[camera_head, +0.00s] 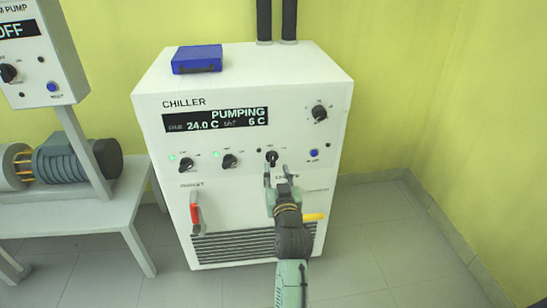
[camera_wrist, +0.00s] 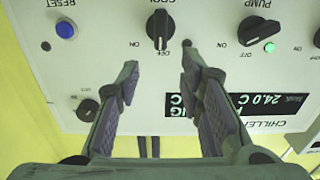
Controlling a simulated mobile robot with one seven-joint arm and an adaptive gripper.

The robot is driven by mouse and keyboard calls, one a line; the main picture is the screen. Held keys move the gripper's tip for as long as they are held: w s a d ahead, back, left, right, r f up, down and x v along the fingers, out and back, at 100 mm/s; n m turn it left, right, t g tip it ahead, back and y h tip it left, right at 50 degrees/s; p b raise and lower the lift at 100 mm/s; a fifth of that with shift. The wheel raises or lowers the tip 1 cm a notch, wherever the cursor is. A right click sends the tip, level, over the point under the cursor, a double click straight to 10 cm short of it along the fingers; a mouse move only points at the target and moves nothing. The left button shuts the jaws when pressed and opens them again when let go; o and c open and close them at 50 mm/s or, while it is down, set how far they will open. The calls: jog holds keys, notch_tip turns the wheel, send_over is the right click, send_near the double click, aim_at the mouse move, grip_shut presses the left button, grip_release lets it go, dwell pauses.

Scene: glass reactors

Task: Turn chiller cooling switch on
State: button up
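The white chiller (camera_head: 255,95) stands ahead, its display reading PUMPING, 24.0 C and 6 C. Its black cooling knob (camera_head: 271,157) is the rightmost of three in the row. In the wrist view, which is upside down, the cooling knob (camera_wrist: 160,25) has its white mark towards OFF, with ON beside it. The small lamp near it (camera_wrist: 186,44) is dark. My gripper (camera_head: 279,181) is open and empty, just below the knob in the head view. In the wrist view its fingertips (camera_wrist: 160,66) are spread to either side of the knob's line, apparently short of it.
The pump knob (camera_head: 229,161) and the leftmost knob (camera_head: 185,164) have lit green lamps. A blue reset button (camera_head: 314,153) and a dial (camera_head: 320,113) are to the right. Red (camera_head: 195,215) and yellow (camera_head: 314,217) handles are below. A blue case (camera_head: 197,58) lies on top.

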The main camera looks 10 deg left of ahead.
aim_at(273, 155)
jog(key=x, duration=0.7)
jog(key=shift+w, duration=0.1)
jog(key=shift+c, duration=0.4)
grip_shut()
